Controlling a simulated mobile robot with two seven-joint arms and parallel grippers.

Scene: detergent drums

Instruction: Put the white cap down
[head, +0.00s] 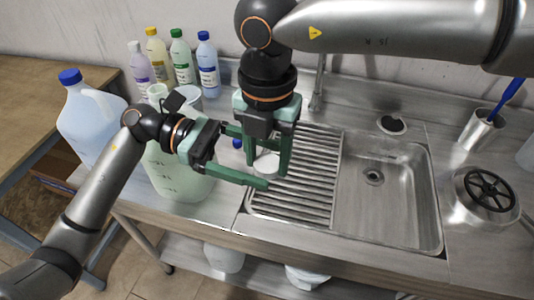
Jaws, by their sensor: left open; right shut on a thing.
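The white cap (266,163) is between the fingers of my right gripper (268,168), which points down and is shut on it. It is over the left part of the ribbed drainboard (310,185); I cannot tell whether it touches the ribs. My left gripper (255,160) is open and reaches in from the left, its fingers close to the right gripper's fingers and partly overlapping them in the view. A large pale green drum (182,178) stands on the counter left of the drainboard, its top partly hidden by my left arm.
A pale blue jug (88,122) with a blue cap stands at the left. Several bottles, including a green-capped one (182,62), line the wall. The sink basin (385,205) is empty.

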